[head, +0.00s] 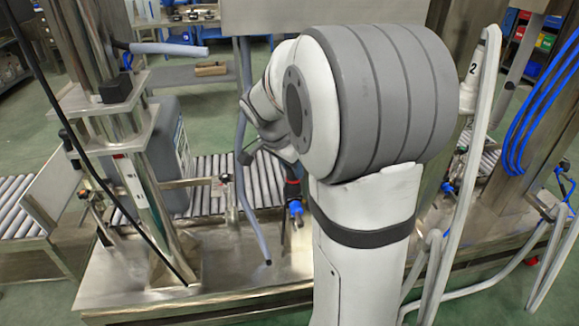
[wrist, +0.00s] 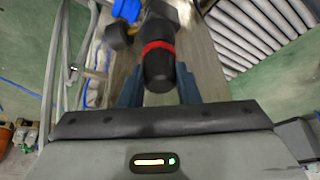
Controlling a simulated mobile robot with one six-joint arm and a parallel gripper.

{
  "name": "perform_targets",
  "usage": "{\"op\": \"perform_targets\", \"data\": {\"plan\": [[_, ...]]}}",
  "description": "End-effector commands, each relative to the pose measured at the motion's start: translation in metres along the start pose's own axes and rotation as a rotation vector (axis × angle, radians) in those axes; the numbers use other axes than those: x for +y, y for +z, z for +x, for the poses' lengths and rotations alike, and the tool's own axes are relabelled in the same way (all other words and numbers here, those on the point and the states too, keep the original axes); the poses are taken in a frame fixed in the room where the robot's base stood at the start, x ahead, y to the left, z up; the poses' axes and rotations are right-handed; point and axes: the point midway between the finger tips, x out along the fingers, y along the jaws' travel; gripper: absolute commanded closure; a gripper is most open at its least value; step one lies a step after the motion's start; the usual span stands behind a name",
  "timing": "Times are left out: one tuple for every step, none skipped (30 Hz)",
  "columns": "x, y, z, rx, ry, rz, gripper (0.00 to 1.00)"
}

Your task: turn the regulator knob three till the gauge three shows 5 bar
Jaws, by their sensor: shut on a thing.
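A black regulator knob with a red ring (wrist: 158,66) stands between the two dark blue-grey fingers of my gripper (wrist: 159,86) in the wrist view. The fingers are shut on the knob. A blue fitting (wrist: 127,10) is beyond it, blurred. In the head view, a black and red part (head: 292,182) with a blue fitting (head: 296,209) below shows just left of my arm. My arm covers much of the middle there, and the fingertips cannot be made out. I see no readable gauge face in either view, and no number on the knob.
A roller conveyor (head: 205,168) runs behind the steel base plate (head: 125,275). A grey canister (head: 168,140) stands on it at left. A grey lance (head: 250,205) hangs left of my arm. A pale hose (head: 470,170) and blue hoses (head: 540,100) hang at right.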

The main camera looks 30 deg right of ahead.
Motion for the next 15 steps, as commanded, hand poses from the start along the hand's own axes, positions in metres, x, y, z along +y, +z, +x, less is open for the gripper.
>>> {"op": "perform_targets", "data": {"plan": [[-0.0041, 0.0007, -0.002, 0.0, -0.013, 0.0, 0.93], [-0.0041, 0.0006, -0.002, 0.0, -0.013, 0.0, 0.93], [-0.0042, 0.0006, -0.002, 0.0, -0.013, 0.0, 0.93], [-0.0042, 0.0005, -0.002, 0.0, -0.014, 0.0, 0.93], [-0.0042, 0.0005, -0.002, 0.0, -0.014, 0.0, 0.93], [-0.0041, 0.0004, -0.002, 0.0, -0.013, 0.0, 0.68], [-0.004, 0.0003, -0.002, 0.001, -0.013, -0.001, 0.66], [-0.0038, 0.0002, -0.0019, 0.001, -0.013, -0.001, 0.63], [-0.0035, 0.0, -0.0018, 0.001, -0.012, -0.001, 0.6], [-0.0033, -0.0001, -0.0016, 0.001, -0.011, -0.001, 0.57], [-0.003, -0.0002, -0.0015, 0.001, -0.01, -0.001, 0.55], [-0.0026, -0.0002, -0.0013, 0.001, -0.009, -0.001, 0.52], [-0.0024, -0.0003, -0.0011, 0.001, -0.008, -0.001, 0.49], [-0.0022, -0.0004, -0.001, 0.001, -0.008, 0.0, 0.48], [-0.0019, -0.0004, -0.0008, 0.001, -0.007, 0.0, 0.48]]}}
